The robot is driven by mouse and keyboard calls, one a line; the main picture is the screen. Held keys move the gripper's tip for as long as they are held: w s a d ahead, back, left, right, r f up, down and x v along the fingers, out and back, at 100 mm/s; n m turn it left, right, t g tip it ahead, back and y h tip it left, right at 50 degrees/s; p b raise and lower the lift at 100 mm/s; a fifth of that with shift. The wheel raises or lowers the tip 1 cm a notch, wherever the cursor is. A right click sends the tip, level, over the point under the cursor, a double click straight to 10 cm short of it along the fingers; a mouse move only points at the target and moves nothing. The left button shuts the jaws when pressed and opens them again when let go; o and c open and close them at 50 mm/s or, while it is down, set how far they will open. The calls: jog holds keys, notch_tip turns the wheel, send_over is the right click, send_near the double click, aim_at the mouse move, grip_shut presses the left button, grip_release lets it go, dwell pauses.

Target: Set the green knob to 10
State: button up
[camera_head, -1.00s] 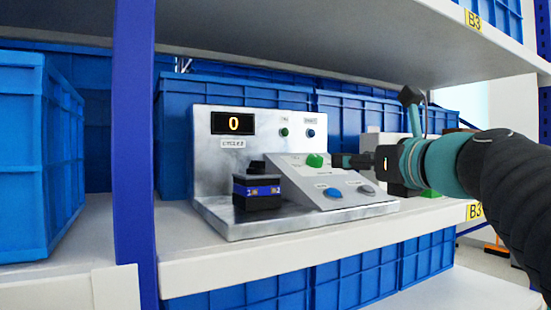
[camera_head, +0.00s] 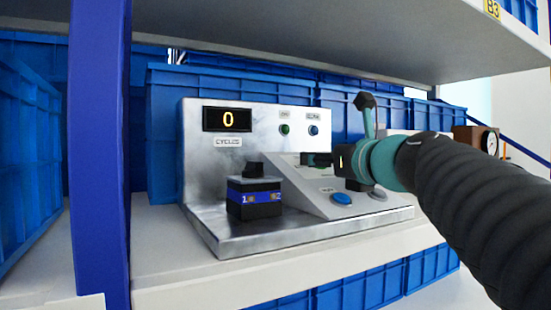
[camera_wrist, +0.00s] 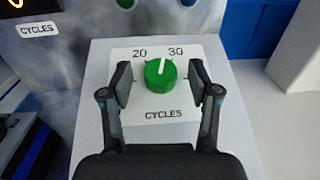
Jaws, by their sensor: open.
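The green knob (camera_wrist: 160,77) sits on a white dial plate marked CYCLES, on the sloped face of a metal panel. Its white pointer line points up and slightly right, between the printed 20 and 30. Lower dial marks are hidden by my fingers. My gripper (camera_wrist: 160,82) is open, with one finger to the left of the knob and one to the right, and a gap shows on both sides. In the head view my gripper (camera_head: 322,160) is at the sloped face and hides most of the knob. The panel's display (camera_head: 228,120) reads 0.
A blue button (camera_head: 341,199) and a grey button lie on the slope below the knob. A dark box with a blue band (camera_head: 262,194) stands to the left. A shelf board (camera_head: 300,35) runs above, and a blue post (camera_head: 100,150) stands at left.

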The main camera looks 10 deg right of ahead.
jog(key=c, duration=1.2)
jog(key=shift+o, duration=0.2)
jog(key=shift+f+y, duration=0.1)
jog(key=shift+y, duration=0.2)
